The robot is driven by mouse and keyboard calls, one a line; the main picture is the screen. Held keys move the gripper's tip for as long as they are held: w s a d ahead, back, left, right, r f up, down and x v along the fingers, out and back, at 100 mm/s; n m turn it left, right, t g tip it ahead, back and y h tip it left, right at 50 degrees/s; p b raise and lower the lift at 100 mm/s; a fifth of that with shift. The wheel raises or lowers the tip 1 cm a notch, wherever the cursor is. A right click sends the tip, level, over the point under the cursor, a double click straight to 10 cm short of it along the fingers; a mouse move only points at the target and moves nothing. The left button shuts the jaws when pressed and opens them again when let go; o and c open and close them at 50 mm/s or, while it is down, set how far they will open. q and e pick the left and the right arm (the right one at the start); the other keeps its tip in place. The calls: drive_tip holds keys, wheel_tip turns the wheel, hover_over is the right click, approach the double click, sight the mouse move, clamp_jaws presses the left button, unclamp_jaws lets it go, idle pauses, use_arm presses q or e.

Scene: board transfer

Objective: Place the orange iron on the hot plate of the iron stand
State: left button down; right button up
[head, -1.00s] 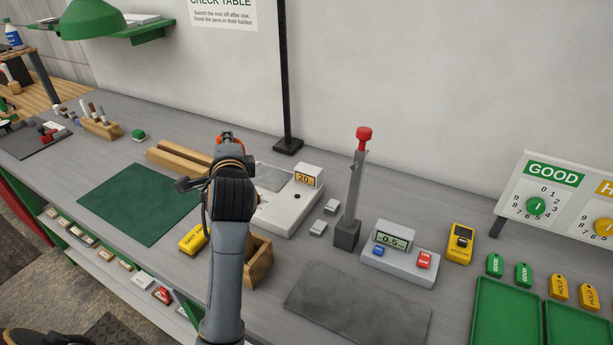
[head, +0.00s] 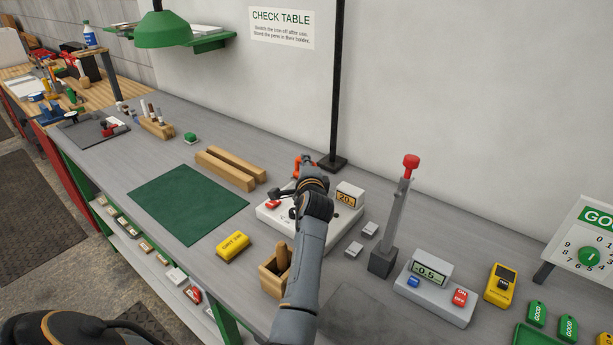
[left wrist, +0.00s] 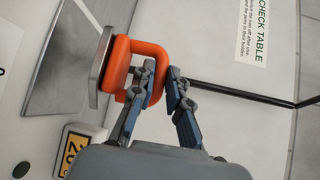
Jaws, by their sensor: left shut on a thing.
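The orange iron (left wrist: 130,62) shows in the left wrist view, with an orange loop handle and a grey sole. My left gripper (left wrist: 160,88) is shut on its handle. In the head view, only a bit of the iron (head: 297,166) shows behind my left gripper (head: 308,178). The white iron stand (head: 335,222) has a display reading about 20. Its grey hot plate (left wrist: 70,55) faces the iron's sole in the left wrist view; I cannot tell whether they touch. In the head view my gripper and arm mostly hide the plate. My right gripper is out of view.
A green mat (head: 188,203) and wooden rails (head: 232,170) lie left of the stand. A yellow block (head: 232,246) and wooden box (head: 270,280) are in front. A black post (head: 336,100) stands behind; a grey red-topped lever (head: 392,225) stands right.

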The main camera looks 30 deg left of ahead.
use_arm(q)
drive_tip(key=shift+w+f, duration=0.2)
wheel_tip(320, 180, down, 2)
drive_tip(key=shift+w+d+f, duration=0.1)
drive_tip(key=shift+f, duration=0.55)
drive_tip(key=c, duration=1.8)
unclamp_jaws()
drive_tip(key=shift+f, duration=0.25)
drive_tip(key=o, duration=0.5)
drive_tip(key=shift+r, duration=0.1)
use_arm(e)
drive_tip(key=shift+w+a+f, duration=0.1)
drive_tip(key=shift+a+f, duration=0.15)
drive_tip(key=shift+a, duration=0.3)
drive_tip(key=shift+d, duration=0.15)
